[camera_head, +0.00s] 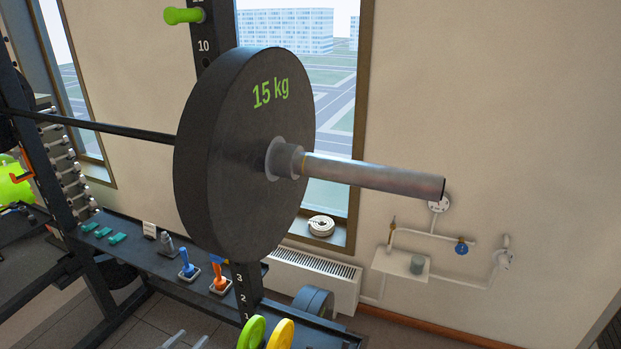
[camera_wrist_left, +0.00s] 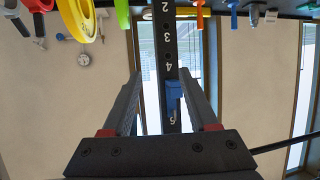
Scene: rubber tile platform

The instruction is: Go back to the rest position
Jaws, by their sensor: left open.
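My left gripper (camera_head: 185,341) just shows at the bottom edge of the head view, its two grey fingertips apart. In the left wrist view, which looks upside down, my left gripper (camera_wrist_left: 160,74) is open with nothing between its fingers. The numbered rack post (camera_wrist_left: 168,50) stands beyond the gap, with a blue part (camera_wrist_left: 174,95) on it. I cannot tell how far off the post is. My right gripper is not in view.
A black 15 kg plate (camera_head: 235,150) sits on the barbell, its metal sleeve (camera_head: 375,178) sticking out right. A dark shelf (camera_head: 130,250) holds small handled items. Green (camera_head: 252,332) and yellow (camera_head: 281,335) plates are low by the post. A radiator (camera_head: 315,278) and pipes (camera_head: 435,235) line the wall.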

